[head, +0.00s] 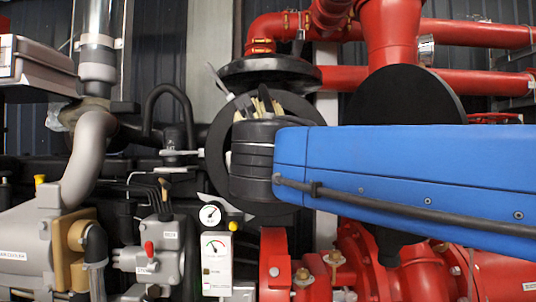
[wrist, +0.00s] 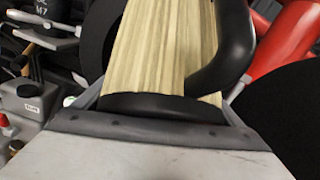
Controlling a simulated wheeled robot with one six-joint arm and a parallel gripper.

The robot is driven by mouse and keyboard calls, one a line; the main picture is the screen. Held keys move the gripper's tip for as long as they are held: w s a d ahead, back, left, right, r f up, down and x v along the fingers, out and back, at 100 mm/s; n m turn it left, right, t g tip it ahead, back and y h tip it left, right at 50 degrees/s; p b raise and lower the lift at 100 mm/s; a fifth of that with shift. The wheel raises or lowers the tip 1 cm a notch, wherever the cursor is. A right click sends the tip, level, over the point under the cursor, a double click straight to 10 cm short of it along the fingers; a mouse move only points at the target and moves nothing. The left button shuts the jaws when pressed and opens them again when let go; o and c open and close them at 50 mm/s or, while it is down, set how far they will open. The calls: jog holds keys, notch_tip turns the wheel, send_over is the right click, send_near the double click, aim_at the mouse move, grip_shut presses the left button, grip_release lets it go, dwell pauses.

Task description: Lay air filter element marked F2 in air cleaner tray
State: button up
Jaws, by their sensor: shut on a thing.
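My gripper (head: 243,100) is in the middle of the head view, at the end of my blue arm, partly hidden behind my dark wrist. It is shut on a cream, pleated filter element with black end parts. Only small pale bits of the element (head: 263,104) show there. In the wrist view the element (wrist: 160,45) fills the top middle, its black rim close against the grey gripper body, with a curved black part on its right. No F2 mark is readable. I cannot make out the air cleaner tray for certain.
A grey box (head: 35,66) juts in at the upper left. A clear upright tube (head: 98,35) and a grey bent pipe (head: 88,150) stand beside it. Red pipes (head: 395,40) cross the upper right. Gauges (head: 211,214) and a red flange (head: 275,268) are below my gripper.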

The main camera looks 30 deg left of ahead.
jog(key=shift+a+f, duration=0.15)
jog(key=shift+f, duration=0.5)
jog(key=o, duration=1.8)
jog(key=shift+f, duration=0.1)
jog(key=shift+r, duration=0.2)
jog(key=r+v, duration=0.1)
jog(key=v, duration=1.1)
jog(key=shift+r, duration=0.25)
jog(key=shift+s, duration=0.1)
